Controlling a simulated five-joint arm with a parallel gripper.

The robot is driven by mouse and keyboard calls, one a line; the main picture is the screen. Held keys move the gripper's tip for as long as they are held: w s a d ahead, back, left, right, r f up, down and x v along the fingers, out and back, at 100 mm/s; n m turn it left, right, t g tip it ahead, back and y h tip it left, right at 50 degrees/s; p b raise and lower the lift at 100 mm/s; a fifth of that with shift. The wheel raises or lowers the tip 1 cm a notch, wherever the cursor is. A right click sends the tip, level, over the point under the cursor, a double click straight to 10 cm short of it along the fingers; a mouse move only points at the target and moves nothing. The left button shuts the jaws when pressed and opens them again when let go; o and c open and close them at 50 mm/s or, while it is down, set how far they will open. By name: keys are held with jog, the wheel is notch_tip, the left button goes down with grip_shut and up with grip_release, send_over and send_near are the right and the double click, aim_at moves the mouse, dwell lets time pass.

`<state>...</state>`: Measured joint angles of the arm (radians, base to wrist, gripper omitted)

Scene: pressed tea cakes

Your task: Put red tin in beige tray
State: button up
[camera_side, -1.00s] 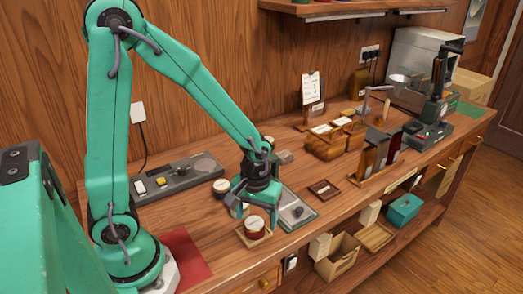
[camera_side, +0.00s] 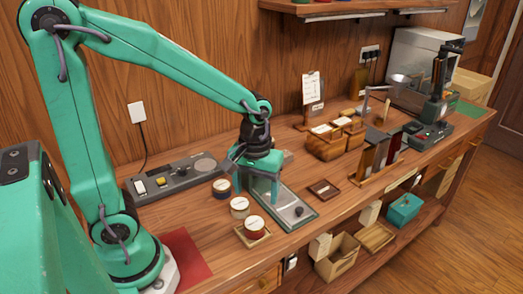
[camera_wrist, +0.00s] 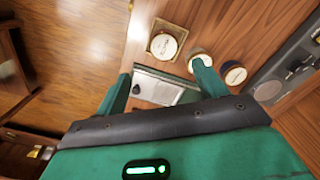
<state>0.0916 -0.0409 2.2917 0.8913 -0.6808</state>
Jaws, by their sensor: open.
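The red tin (camera_side: 254,228), with a pale round lid, sits upright in the small square beige tray (camera_side: 243,240) near the front edge of the bench. In the wrist view the tin (camera_wrist: 163,46) shows from above, inside the tray's rim (camera_wrist: 181,31). My gripper (camera_side: 257,190) is open and empty, above the grey plate behind and to the right of the tray. It is apart from the tin. In the wrist view the fingers (camera_wrist: 162,70) stand wide apart with nothing held between them.
A cream-lidded tin (camera_side: 240,207) and a dark blue tin (camera_side: 221,188) stand behind the tray. The grey plate (camera_side: 297,212) with a dark knob lies right of it. A small brown tray (camera_side: 323,189) and wooden boxes (camera_side: 325,146) are farther right. A grey console (camera_side: 175,181) lies at the back left.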

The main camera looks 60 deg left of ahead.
dwell(0.4)
jog(key=s+a+r+m+t, duration=0.2)
jog(key=s+r+m+t, duration=0.3)
jog(key=r, duration=0.6)
jog(key=shift+s+a+m+t, duration=0.35)
jog(key=shift+s+m, duration=0.55)
jog(key=shift+s, duration=0.2)
